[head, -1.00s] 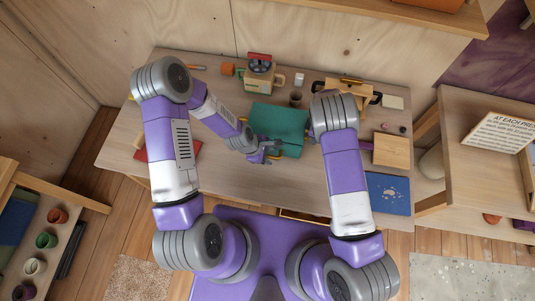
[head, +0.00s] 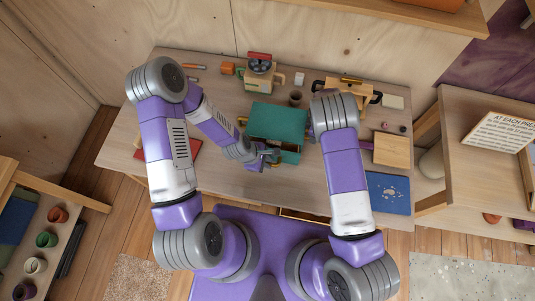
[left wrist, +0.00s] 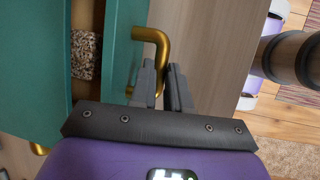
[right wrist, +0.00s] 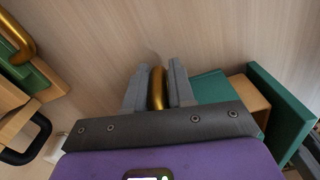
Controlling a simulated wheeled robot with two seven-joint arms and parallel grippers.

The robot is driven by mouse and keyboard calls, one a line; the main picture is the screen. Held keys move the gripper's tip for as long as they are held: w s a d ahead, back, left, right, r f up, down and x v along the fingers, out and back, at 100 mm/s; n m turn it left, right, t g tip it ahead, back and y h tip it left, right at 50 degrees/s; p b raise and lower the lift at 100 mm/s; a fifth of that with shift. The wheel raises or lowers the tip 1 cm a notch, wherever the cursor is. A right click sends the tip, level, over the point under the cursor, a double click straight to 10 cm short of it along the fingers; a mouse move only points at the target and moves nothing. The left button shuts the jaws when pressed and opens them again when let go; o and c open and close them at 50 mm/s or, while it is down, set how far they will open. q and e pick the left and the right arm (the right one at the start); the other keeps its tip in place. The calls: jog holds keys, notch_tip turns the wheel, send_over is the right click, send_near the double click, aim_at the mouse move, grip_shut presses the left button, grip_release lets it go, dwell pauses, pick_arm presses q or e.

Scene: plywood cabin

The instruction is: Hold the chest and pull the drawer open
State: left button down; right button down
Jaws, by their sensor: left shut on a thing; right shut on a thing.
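The green chest (head: 277,121) stands on the table's middle in the head view, with its drawer (head: 289,156) partly out toward me. In the left wrist view the drawer is open and a speckled block (left wrist: 87,54) lies inside. My left gripper (head: 271,155) is shut on the drawer's gold handle (left wrist: 150,36), which passes by the fingertips (left wrist: 167,72). My right gripper (right wrist: 158,80) is shut on a gold handle (right wrist: 157,90) at the chest's side. In the head view my right arm hides that gripper. The chest (right wrist: 210,87) and open drawer front (right wrist: 283,105) also show in the right wrist view.
On the table (head: 230,180) stand a blender-like machine (head: 259,75) and a dark cup (head: 295,97) behind the chest. A wooden box (head: 391,150) and a blue board (head: 388,193) lie to the right. A red flat thing (head: 185,149) lies left. The table's front is mostly clear.

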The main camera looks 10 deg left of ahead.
pick_arm(q)
jog(key=s, duration=0.7)
jog(key=shift+s, duration=0.3)
jog(key=c, duration=1.1)
grip_release()
jog(key=shift+w, duration=0.1)
pick_arm(e)
jog(key=c, duration=0.9)
grip_release()
jog(key=shift+o, duration=0.2)
